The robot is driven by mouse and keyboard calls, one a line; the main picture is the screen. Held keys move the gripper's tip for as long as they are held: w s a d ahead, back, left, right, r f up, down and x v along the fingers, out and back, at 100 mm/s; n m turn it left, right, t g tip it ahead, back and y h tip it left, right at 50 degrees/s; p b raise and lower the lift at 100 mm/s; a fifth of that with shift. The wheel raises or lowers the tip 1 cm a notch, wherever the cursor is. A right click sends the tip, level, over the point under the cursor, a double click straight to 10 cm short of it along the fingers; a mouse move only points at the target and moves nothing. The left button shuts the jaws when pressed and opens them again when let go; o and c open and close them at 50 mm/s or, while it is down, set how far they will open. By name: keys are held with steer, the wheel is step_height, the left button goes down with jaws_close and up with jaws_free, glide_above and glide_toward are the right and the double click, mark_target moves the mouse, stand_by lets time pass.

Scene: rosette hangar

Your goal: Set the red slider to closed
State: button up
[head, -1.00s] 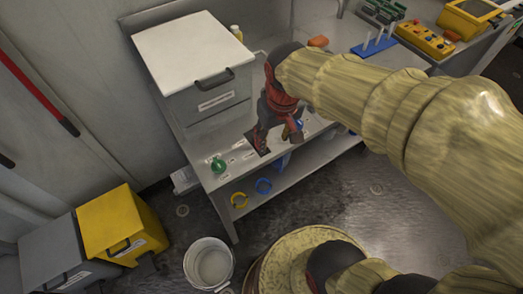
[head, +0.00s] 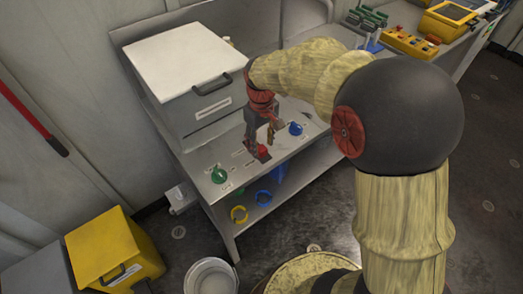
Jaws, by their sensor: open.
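The red slider (head: 263,153) is on the metal bench top, between a green knob and a blue knob. Only its red top shows clearly, and its slot and setting are partly hidden by my gripper. My gripper (head: 261,141) points down just above the red slider, with its fingers apart, one to the left and one to the right. I cannot tell whether a finger touches the slider. Small labels lie beside it, too small to read.
The green knob (head: 219,175) is to the left and the blue knob (head: 295,128) to the right. A grey box with a white lid (head: 185,58) stands behind. Yellow and blue rings hang at the bench front. A yellow bin (head: 112,250) and a bucket (head: 210,277) are on the floor.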

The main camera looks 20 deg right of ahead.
steer(key=shift+f+b, duration=0.3)
steer(key=shift+f, duration=0.85)
steer(key=shift+c, duration=1)
jaws_close()
